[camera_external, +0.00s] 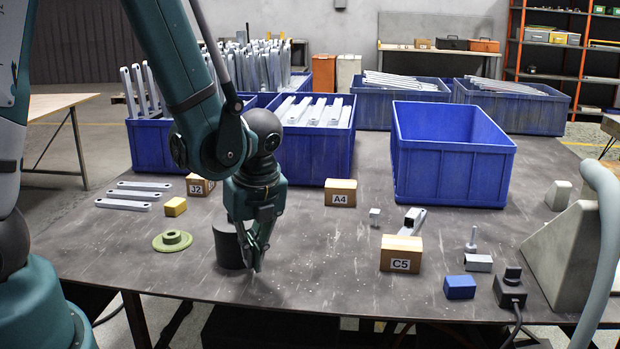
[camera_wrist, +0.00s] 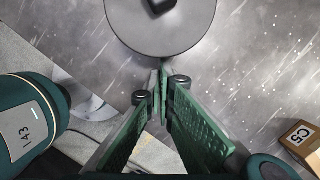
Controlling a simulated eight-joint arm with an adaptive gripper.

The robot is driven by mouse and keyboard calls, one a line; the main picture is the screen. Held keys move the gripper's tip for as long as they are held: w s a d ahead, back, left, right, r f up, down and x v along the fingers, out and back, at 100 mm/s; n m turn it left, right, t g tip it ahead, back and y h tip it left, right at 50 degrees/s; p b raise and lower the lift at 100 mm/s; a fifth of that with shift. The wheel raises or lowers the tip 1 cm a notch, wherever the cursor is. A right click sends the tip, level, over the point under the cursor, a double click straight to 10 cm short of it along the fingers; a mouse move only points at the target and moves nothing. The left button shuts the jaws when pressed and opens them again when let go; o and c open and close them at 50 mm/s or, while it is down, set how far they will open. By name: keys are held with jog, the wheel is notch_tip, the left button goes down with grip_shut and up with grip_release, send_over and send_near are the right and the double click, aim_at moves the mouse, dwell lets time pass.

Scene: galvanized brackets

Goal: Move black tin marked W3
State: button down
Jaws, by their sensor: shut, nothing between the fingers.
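A dark cylindrical tin (camera_external: 228,246) stands upright on the grey table, partly hidden behind my gripper. No W3 marking shows on it. In the wrist view its round lid (camera_wrist: 185,38) with a black knob is at the top, just beyond my fingertips. My gripper (camera_external: 257,266) points down beside the tin, on its right in the external view, with the fingertips low near the table. In the wrist view the green fingers of my gripper (camera_wrist: 162,72) meet at their tips with nothing between them. I cannot tell whether they touch the tin.
A green flanged disc (camera_external: 172,241) lies left of the tin. Cardboard boxes J2 (camera_external: 198,186), A4 (camera_external: 340,193) and C5 (camera_external: 401,254) stand around it. An empty blue crate (camera_external: 450,175) is at the back right; other crates hold metal brackets. Table between tin and C5 is clear.

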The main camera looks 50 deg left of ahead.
jog(key=shift+a, duration=0.15)
dwell(0.3)
jog(key=shift+w+a+b, duration=0.2)
jog(key=shift+a+b, duration=0.05)
jog(key=shift+a, duration=1.25)
jog(key=shift+w+a+b, duration=0.15)
jog(key=shift+a+b, duration=0.05)
jog(key=shift+a, duration=1.25)
jog(key=shift+d, duration=0.15)
jog(key=shift+s+d, duration=0.15)
jog(key=shift+d, duration=1.1)
jog(key=shift+s+d+r, duration=0.1)
jog(key=shift+d+r, duration=0.2)
jog(key=shift+d, duration=0.4)
jog(key=p+v, duration=0.3)
jog(key=v, duration=0.6)
jog(key=shift+r, duration=0.2)
jog(key=shift+r, duration=0.15)
